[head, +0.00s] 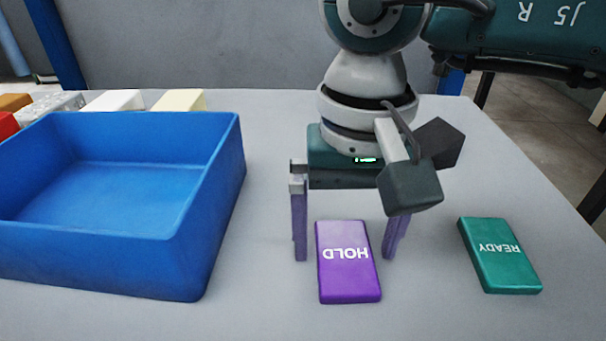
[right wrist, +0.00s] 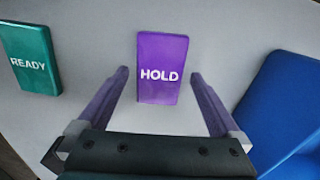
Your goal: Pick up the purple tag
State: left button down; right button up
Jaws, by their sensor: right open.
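The purple tag (head: 347,279), marked HOLD, lies flat on the grey table. My right gripper (head: 345,252) is open and points down, with its fingers apart on either side of the tag's far part in the head view. In the right wrist view the purple tag (right wrist: 162,88) lies ahead between the lines of the two fingers (right wrist: 161,75), with a gap on each side. Nothing is held. Whether the fingertips reach the table is hard to tell. My left gripper is not in view.
A green tag (head: 500,270) marked READY lies to the right; it is at the left in the right wrist view (right wrist: 32,75). An empty blue bin (head: 195,262) stands at the left. Several coloured blocks (head: 115,100) sit behind it. The table in front is clear.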

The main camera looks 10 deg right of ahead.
jog(key=shift+f, duration=0.45)
jog(key=shift+c, duration=0.2)
jog(key=c, duration=1.3)
